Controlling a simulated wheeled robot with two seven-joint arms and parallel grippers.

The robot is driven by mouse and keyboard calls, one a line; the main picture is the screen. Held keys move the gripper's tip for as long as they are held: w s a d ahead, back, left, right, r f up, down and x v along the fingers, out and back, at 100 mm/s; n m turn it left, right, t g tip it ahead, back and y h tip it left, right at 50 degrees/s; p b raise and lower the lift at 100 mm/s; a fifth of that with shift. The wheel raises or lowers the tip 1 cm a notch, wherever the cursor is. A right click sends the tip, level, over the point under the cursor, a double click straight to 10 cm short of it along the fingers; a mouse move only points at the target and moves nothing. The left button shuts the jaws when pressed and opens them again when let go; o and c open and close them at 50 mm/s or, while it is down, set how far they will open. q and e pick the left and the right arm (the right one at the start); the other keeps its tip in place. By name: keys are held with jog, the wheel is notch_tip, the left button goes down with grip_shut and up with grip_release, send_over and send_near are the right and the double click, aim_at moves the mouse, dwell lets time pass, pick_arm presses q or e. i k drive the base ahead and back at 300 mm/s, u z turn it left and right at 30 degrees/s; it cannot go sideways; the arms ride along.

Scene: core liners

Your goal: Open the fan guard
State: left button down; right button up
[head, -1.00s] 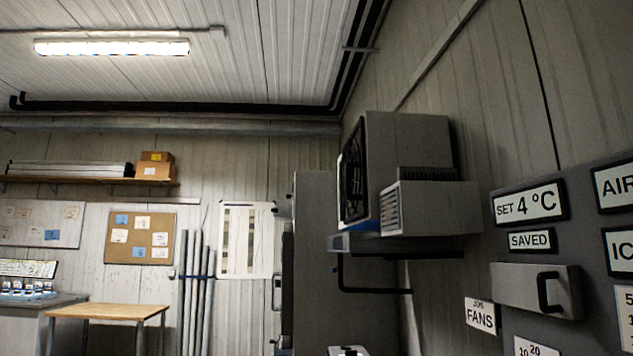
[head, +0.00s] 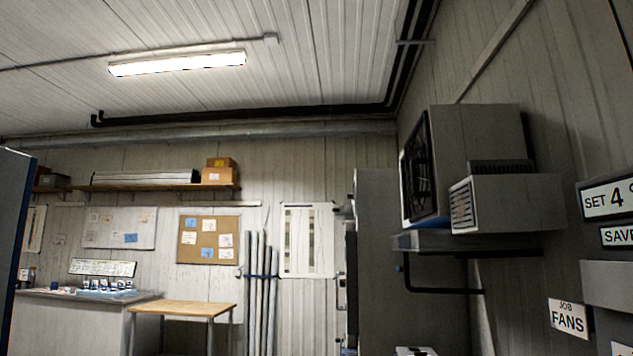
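The fan unit is a grey box (head: 478,160) high on the right wall. Its dark fan guard (head: 417,172) covers the face that looks left, and it appears closed, though I see it at a steep angle. A smaller grey box with a slatted front (head: 510,204) sits just in front of it, over a tray (head: 440,241) with a black pipe below. A "JOB FANS" sign (head: 568,318) is on the right wall panel. Neither of my grippers is in the view.
A tall grey cabinet (head: 385,260) stands below and left of the fan unit. A wooden table (head: 184,307), a counter (head: 70,310) and upright grey tubes (head: 262,290) are along the back. A dark panel edge (head: 14,230) is at the far left.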

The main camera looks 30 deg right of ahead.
aim_at(413, 179)
jog(key=u, duration=0.2)
jog(key=i, duration=3.2)
jog(key=z, duration=3.15)
